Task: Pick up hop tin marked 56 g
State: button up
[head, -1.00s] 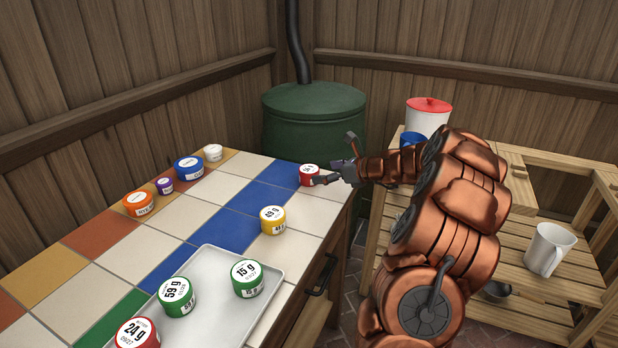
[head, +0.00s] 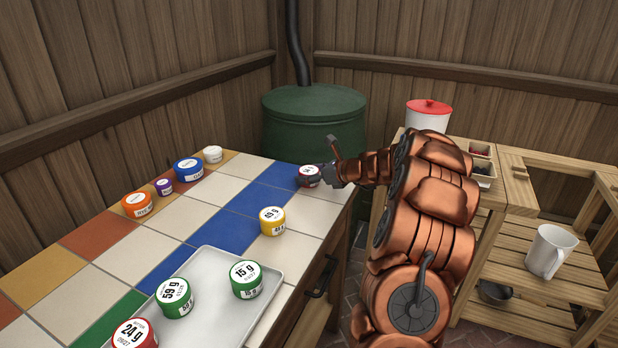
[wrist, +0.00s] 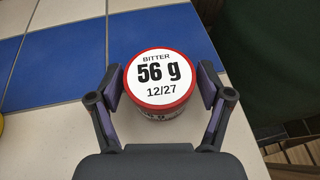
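The hop tin marked 56 g (wrist: 160,82) has a white lid lettered "BITTER 56 g 12/27" and a red rim. It stands upright on the tiled counter, between the two fingers of my gripper (wrist: 160,90) in the wrist view. The pads flank it left and right, very close to its rim; firm contact does not show. In the head view the tin (head: 308,171) is at the counter's far right, partly covered by the dark fingers of my gripper (head: 312,180).
A yellow 49 g tin (head: 272,221) stands nearer on the counter. A metal tray (head: 213,335) holds green and red tins. Several tins, including a blue one (head: 189,169), line the left back.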

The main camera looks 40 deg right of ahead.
jog(key=c, duration=0.8)
jog(key=shift+c, duration=0.2)
